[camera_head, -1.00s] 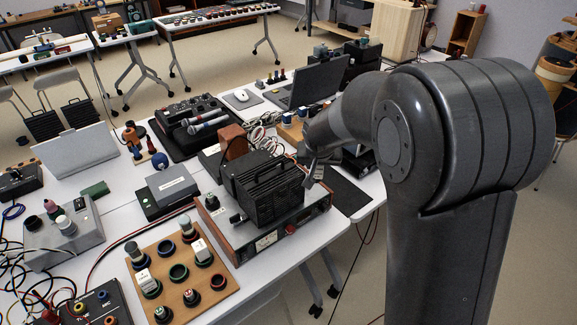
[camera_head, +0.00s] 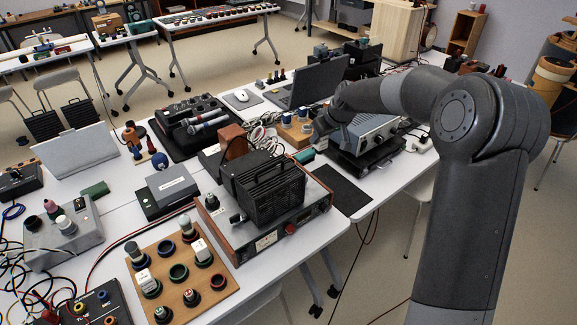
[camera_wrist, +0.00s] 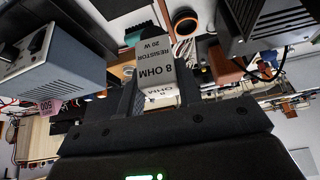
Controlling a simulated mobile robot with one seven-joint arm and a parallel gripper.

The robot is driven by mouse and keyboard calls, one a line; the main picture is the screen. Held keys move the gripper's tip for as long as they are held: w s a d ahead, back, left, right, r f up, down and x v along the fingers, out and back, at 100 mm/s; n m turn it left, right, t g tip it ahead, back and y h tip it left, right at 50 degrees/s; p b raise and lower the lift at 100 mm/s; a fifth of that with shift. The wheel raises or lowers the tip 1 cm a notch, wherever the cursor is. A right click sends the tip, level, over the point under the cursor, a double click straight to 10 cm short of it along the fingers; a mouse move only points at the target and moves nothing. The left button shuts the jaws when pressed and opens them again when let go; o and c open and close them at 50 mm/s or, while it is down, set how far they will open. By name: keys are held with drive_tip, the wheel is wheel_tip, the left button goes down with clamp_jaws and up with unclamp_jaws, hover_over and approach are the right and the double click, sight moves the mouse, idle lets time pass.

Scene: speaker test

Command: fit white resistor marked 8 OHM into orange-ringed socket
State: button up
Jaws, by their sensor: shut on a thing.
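My gripper (camera_wrist: 156,82) is shut on the white resistor (camera_wrist: 155,62), whose printing reads 8 OHM, RESISTOR, 20 W upside down in the wrist view. The resistor's dark end points away from the jaws. The orange-ringed socket (camera_wrist: 185,21) shows at the top of the wrist view, to the right of the resistor and apart from it, with a dark middle. In the head view my gripper (camera_head: 323,126) is over the far part of the table beside a small wooden block (camera_head: 293,132).
A grey instrument (camera_head: 374,132) stands just right of my gripper. A black finned unit (camera_head: 265,185) on a wood-sided box is nearer. A wooden board (camera_head: 178,296) with ringed sockets and white parts lies at the front left. A dark mat (camera_head: 342,190) is clear.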

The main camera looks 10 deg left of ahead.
drive_tip(key=shift+w+d+r+n, duration=0.35)
drive_tip(key=shift+w+r+n, duration=0.05)
drive_tip(key=shift+w+r, duration=0.3)
drive_tip(key=shift+w+a+f, duration=0.1)
drive_tip(key=shift+a+f, duration=0.05)
drive_tip(key=shift+a, duration=0.1)
drive_tip(key=shift+w+a+f, duration=0.4)
drive_tip(key=shift+a+f, duration=1.35)
drive_tip(key=shift+a, duration=0.05)
drive_tip(key=shift+w+a+f, duration=0.4)
drive_tip(key=shift+a+f, duration=1.4)
drive_tip(key=shift+w+a+f, duration=0.4)
drive_tip(key=shift+a+f, duration=1.35)
drive_tip(key=shift+a, duration=0.05)
drive_tip(key=shift+f, duration=0.1)
drive_tip(key=shift+f, duration=0.15)
drive_tip(key=o, duration=1)
